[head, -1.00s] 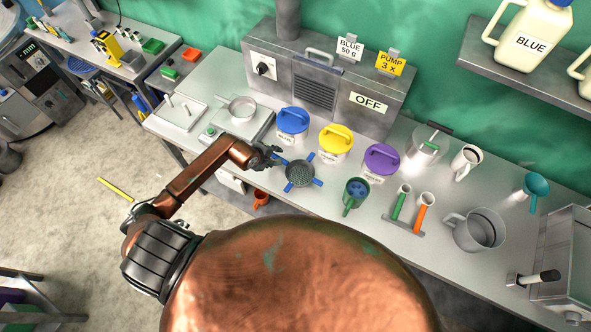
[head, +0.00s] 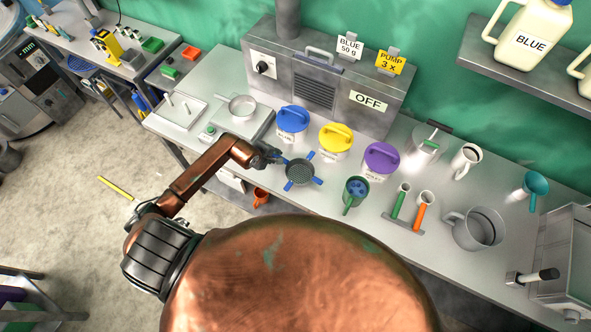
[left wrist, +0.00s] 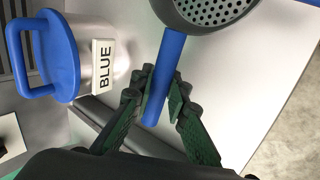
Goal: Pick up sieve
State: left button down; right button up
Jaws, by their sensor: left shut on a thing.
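The sieve (head: 299,172) is a round dark grey mesh bowl with several blue arms sticking out. It is over the front part of the bench in the head view. My left gripper (head: 272,158) is at its left side, shut on one blue arm. In the left wrist view, the fingers of my left gripper (left wrist: 163,103) close around the blue arm of the sieve (left wrist: 205,12). The perforated bowl shows at the top edge. I cannot tell whether the sieve touches the bench. My right gripper is not in view.
Blue (head: 292,121), yellow (head: 335,140) and purple (head: 380,160) lidded tins stand behind the sieve. A pan (head: 242,107) is at the left. The grey cabinet (head: 330,85) is at the back.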

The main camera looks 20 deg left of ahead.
pick_arm(q)
jog(key=shift+r, duration=0.1)
jog(key=shift+w+r+b, duration=0.1)
jog(key=shift+r+b, duration=0.2)
jog(key=shift+r, duration=0.1)
notch_tip(320, 180, up, 2)
jog(key=shift+a+r+b, duration=0.15)
jog(key=shift+b, duration=0.55)
jog(key=s+a+r, duration=0.4)
jog(key=s+r, duration=0.1)
jog(key=r, duration=0.2)
jog(key=s+a+r, duration=0.5)
jog(key=r, duration=0.2)
jog(key=shift+s+r, duration=0.25)
jog(key=shift+r, duration=0.15)
